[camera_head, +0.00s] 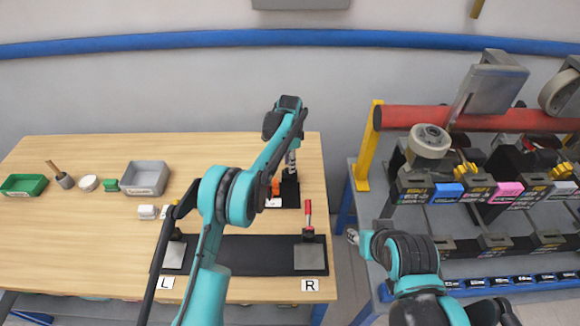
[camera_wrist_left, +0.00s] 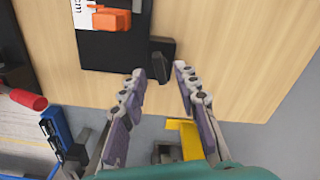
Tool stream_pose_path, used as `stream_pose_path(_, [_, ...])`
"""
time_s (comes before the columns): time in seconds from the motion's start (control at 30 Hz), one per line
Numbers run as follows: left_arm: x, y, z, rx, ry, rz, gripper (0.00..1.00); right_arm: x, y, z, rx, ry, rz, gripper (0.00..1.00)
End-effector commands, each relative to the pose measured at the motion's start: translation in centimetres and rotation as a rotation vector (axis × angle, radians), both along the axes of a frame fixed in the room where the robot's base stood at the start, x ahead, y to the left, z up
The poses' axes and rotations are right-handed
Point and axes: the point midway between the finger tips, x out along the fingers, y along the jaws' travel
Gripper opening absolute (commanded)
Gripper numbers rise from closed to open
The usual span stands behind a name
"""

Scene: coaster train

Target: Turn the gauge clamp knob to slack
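The gauge stand is a black base (camera_head: 290,203) near the table's right edge, with an orange block (camera_head: 275,187) and a white label on it. In the left wrist view, the black base (camera_wrist_left: 116,52) and orange block (camera_wrist_left: 103,20) lie at upper left. A dark grey upright part (camera_wrist_left: 160,50), perhaps the clamp knob, stands at the base's right side. My left gripper (camera_wrist_left: 161,75) is open and empty, its fingertips on either side of that part's lower end. Contact cannot be told. In the head view, my left gripper (camera_head: 291,163) points down over the stand, partly hidden.
A grey bin (camera_head: 145,178) and green tray (camera_head: 24,185) stand at left. A rack with a red roller (camera_head: 480,119) stands right of the table, across a gap.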

Motion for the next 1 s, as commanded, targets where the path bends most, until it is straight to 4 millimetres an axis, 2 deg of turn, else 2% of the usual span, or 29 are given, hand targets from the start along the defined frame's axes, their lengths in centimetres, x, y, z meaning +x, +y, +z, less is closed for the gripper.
stream_pose_path(0.17, [0.0,0.0,-1.5,0.000,0.000,0.001,0.31,0.0,0.0,-0.2,0.000,0.000,0.000,0.39])
stream_pose_path(0.43, [0.0,0.0,-1.6,0.000,0.000,0.001,0.31,0.0,0.0,-0.2,0.000,0.000,0.000,0.39])
stream_pose_path(0.47, [0.0,0.0,-1.6,0.000,0.000,0.001,0.26,0.0,0.0,-0.2,0.000,0.000,0.000,0.39])
stream_pose_path(0.57, [0.0,0.0,-1.6,0.000,0.000,0.001,0.00,0.0,0.0,-0.2,0.000,0.000,0.000,0.39])
stream_pose_path(1.0, [0.0,0.0,-1.6,0.000,-0.001,0.036,0.00,0.0,0.0,-0.3,0.000,0.000,0.000,0.39])
